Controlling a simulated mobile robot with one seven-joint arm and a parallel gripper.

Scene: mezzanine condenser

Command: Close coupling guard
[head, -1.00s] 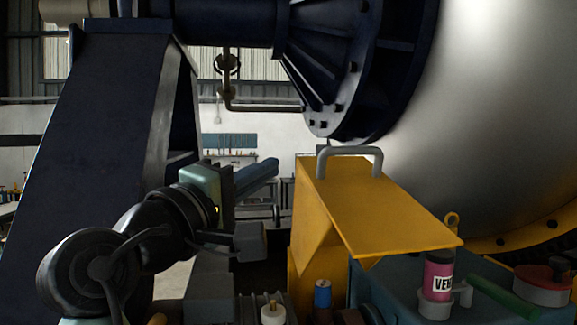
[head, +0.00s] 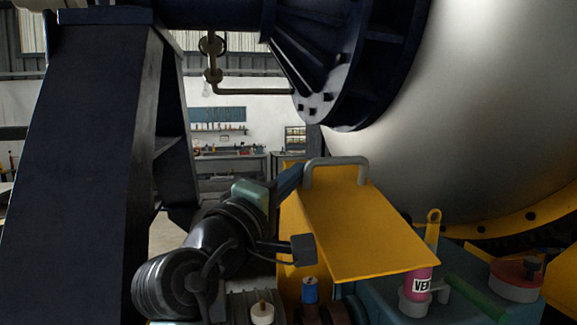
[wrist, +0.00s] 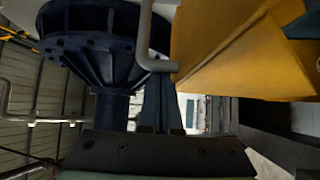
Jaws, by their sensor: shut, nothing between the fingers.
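The coupling guard (head: 365,235) is a yellow sheet-metal cover with a grey bar handle (head: 337,162) along its top far edge. Its top panel is tilted and stands clear of the machinery below at its near right edge. In the wrist view the guard (wrist: 225,50) fills the upper right, with the grey handle (wrist: 150,45) beside it. My gripper (head: 290,180) is shut and empty, at the left side of the guard, near the handle's left end. In the wrist view its blue fingers (wrist: 157,103) point toward the handle; I cannot tell whether they touch it.
A dark blue support column (head: 75,160) stands at the left. The large silver condenser shell (head: 480,110) is behind the guard.

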